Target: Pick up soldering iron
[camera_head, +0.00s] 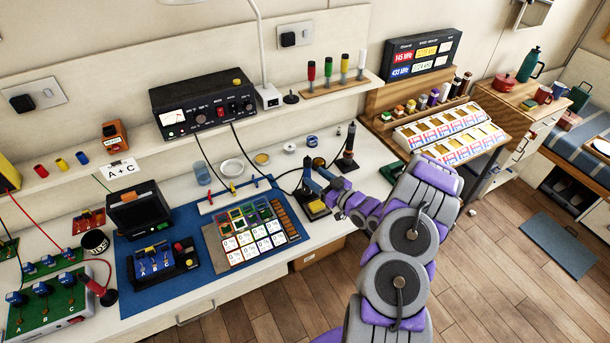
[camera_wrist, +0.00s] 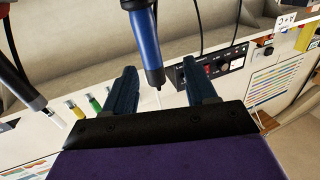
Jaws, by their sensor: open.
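The soldering iron (camera_head: 307,172) has a blue handle and stands at the right end of the workbench, by a small stand with a yellow pad (camera_head: 316,207). In the wrist view the iron (camera_wrist: 146,45) shows as a blue shaft with black ends and a thin pale piece at its lower end. My gripper (camera_head: 325,184) is at the iron. In the wrist view my gripper (camera_wrist: 160,66) is open, with one finger on each side of the shaft and visible gaps to both. The fingers look apart from the iron.
A black tool (camera_head: 349,147) stands upright just right of the iron; a dark tool (camera_wrist: 25,85) shows at the wrist view's left. Black cables hang near the iron. A blue mat (camera_head: 150,305) with a card grid lies to the left. Small dishes (camera_head: 231,167) stand behind.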

